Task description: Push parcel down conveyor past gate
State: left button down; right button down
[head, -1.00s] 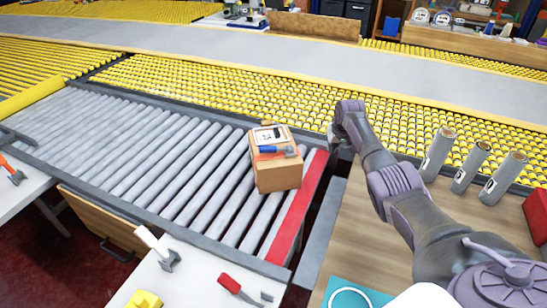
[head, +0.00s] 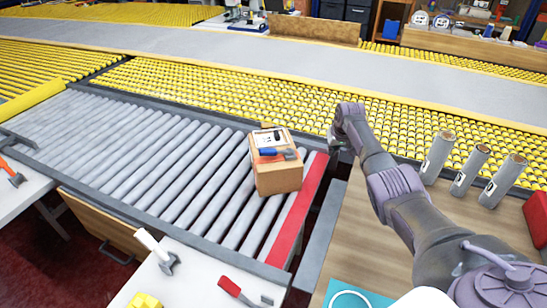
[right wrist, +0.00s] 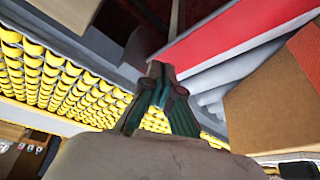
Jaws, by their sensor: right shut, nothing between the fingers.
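The parcel, a brown cardboard box (head: 278,180), stands on the grey roller conveyor (head: 165,165) near its right end. A label and a blue-handled tool (head: 275,152) lie on its top. A red strip (head: 299,205) crosses the conveyor just right of the box; I cannot tell whether it is the gate. My right gripper (head: 334,140) is shut and empty, beyond the strip to the right of the box and apart from it. In the right wrist view the closed fingers (right wrist: 158,78) point toward the strip (right wrist: 215,35), with the box (right wrist: 275,105) at right. My left gripper is not in view.
Yellow roller lanes (head: 220,90) run behind the conveyor. Several grey tubes (head: 470,170) stand on the wooden table (head: 365,235) at right, beside my right arm. A white table (head: 195,275) at front holds a red-handled brush (head: 240,291) and a white-handled tool (head: 155,247).

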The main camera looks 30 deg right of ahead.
dwell(0.4)
jog(key=shift+w+a+p, duration=0.25)
jog(key=shift+a+p, duration=0.2)
jog(key=shift+a, duration=0.25)
jog(key=shift+w+a+p, duration=0.2)
jog(key=shift+a+p, duration=0.25)
jog(key=shift+a, duration=0.2)
jog(key=shift+w+a+p, duration=0.2)
jog(key=shift+a+p, duration=0.05)
jog(key=shift+a, duration=0.35)
jog(key=shift+w+a+p, duration=0.2)
jog(key=shift+a+p, duration=0.05)
jog(key=shift+a, duration=0.35)
jog(key=shift+w+a+p, duration=0.2)
jog(key=shift+w+a, duration=0.05)
jog(key=shift+a, duration=0.4)
jog(key=shift+w+a+p, duration=0.15)
jog(key=shift+w+a, duration=0.05)
jog(key=shift+a, duration=0.45)
